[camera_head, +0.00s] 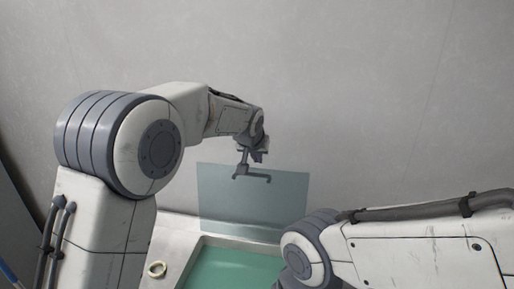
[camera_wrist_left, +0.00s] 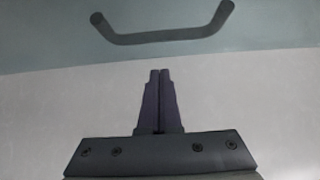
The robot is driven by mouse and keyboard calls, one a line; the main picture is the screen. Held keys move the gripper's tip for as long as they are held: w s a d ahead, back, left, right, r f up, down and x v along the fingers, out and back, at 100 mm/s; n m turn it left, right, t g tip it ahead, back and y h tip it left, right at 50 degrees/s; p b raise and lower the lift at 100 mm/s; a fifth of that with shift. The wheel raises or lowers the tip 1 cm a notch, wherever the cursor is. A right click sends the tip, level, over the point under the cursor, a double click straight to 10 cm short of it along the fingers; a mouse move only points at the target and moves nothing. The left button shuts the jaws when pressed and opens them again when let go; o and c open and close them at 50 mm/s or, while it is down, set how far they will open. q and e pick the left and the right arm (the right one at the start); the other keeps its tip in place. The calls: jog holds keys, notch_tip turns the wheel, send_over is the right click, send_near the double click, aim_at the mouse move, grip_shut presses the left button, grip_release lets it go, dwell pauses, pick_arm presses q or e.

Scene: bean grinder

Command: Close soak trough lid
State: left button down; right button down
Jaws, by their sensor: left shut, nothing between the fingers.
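The soak trough lid (camera_head: 285,205) is a translucent teal panel. It stands raised, close to upright, at the back of the trough (camera_head: 235,268). A dark bar handle (camera_head: 258,179) is near its top edge. In the left wrist view the lid (camera_wrist_left: 45,50) fills the top, with the handle (camera_wrist_left: 165,37) across it. My left gripper (camera_head: 243,166) is at the lid's top edge by the handle. In the wrist view its fingers (camera_wrist_left: 159,75) are shut and empty, pointing at the handle with a visible gap. My right gripper is not in view.
The trough has a metal rim and a green interior. A plain grey wall (camera_head: 350,90) stands behind. My right arm covers the lower right.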

pick_arm(q)
jog(key=shift+s+a+f+p, duration=0.15)
jog(key=shift+s+f+p, duration=0.65)
jog(key=shift+s+f, duration=0.35)
